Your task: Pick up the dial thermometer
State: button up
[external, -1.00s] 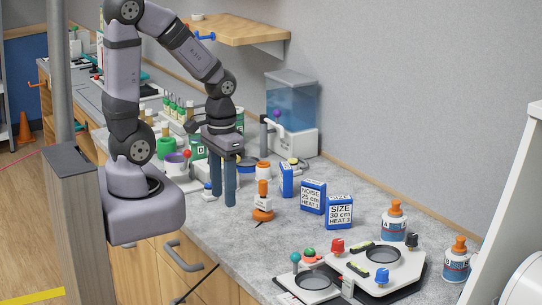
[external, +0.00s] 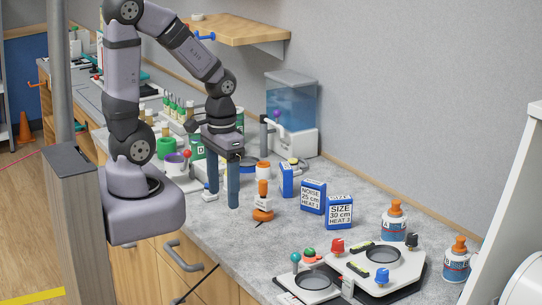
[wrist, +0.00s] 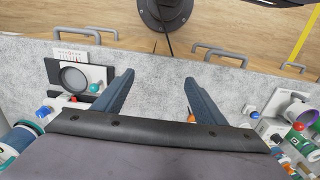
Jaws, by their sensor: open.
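I cannot pick out the dial thermometer with certainty in either view. My gripper (external: 222,193) points down over the grey counter, its two blue fingers apart and nothing visible between them. The wrist view shows the open gripper (wrist: 158,78) over bare counter. A small orange piece with a white band (external: 263,203) stands just right of the fingers in the external view.
Blue boxes (external: 313,197) stand to the right. A water tank (external: 292,100) stands behind.

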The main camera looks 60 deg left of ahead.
notch_tip(320, 180, up, 4)
jog(key=w+a+f+n+t+b, duration=0.1)
jog(key=w+f+t+b, duration=0.15)
jog(key=w, duration=0.35)
jog(key=w+a+f+n+t+b, duration=0.1)
jog(key=w+t+b, duration=0.15)
jog(key=w, duration=0.35)
jog(key=w+a+n+t+y+b, duration=0.4)
jog(key=w+a+b, duration=0.4)
jog(key=w+a, duration=0.4)
jog(key=s+a+r+n+t+y+b, duration=0.1)
jog(key=s+a+r+n+y+b, duration=0.3)
jog(key=a, duration=0.7)
jog(key=a+f+n+y+b, duration=0.1)
jog(key=a+y+b, duration=0.5)
jog(key=a, duration=0.4)
jog(key=shift+t+y, duration=0.3)
jog(key=f+p, duration=0.1)
jog(key=f, duration=0.3)
jog(key=w+f+p, duration=0.1)
jog(key=f, duration=0.4)
jog(key=a+f+p, duration=0.1)
jog(key=f, duration=0.4)
jog(key=shift+w, duration=0.2)
jog(key=shift+w+a+r+p, duration=0.1)
jog(key=shift+w+a+p, duration=0.1)
jog(key=shift+a+p, duration=0.25)
jog(key=p+x, duration=0.1)
jog(key=x, duration=0.4)
